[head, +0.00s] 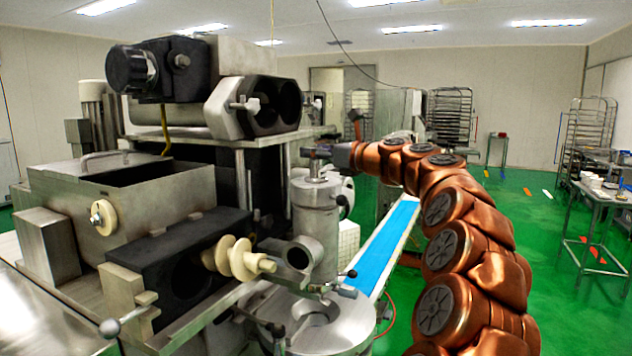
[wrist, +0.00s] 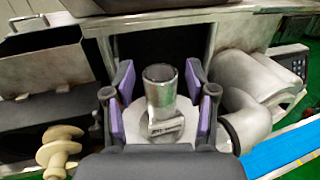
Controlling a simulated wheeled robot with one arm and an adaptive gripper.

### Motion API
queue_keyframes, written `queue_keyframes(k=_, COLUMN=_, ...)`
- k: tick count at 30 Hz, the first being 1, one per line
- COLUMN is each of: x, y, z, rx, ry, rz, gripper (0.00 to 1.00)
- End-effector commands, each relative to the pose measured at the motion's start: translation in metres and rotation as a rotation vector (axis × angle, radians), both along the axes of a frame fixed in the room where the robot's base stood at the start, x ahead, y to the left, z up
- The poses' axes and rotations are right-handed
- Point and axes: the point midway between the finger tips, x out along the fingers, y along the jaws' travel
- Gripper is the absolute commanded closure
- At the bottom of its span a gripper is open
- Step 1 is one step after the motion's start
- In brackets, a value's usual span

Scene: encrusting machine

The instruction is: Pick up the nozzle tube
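The nozzle tube is a short, upright metal cylinder with an open top. In the wrist view the nozzle tube (wrist: 160,92) stands on a round metal top, with a block-like piece at its base. My gripper (wrist: 163,98) is open, with a purple-padded finger on each side of the tube and a visible gap on both sides. In the head view my gripper (head: 318,152) is at the top of the upright metal cylinder housing (head: 316,207). There the tube is small and partly hidden by the gripper, so contact cannot be judged.
The encrusting machine's metal hopper (head: 130,200) and cream auger (head: 236,258) are to the left. A curved metal pipe (wrist: 252,100) stands close to the right finger. A blue conveyor belt (head: 385,248) runs behind the housing.

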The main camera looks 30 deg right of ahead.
Motion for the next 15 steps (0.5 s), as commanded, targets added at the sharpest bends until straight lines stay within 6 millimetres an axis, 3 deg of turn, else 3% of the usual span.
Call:
queue_keyframes(k=2, x=-0.0001, y=0.0000, z=0.0000, rx=0.000, ry=0.000, rz=0.000, gripper=0.55)
queue_keyframes(k=15, x=-0.0001, y=-0.0001, z=-0.0002, rx=0.000, ry=0.000, rz=0.000, gripper=1.00)
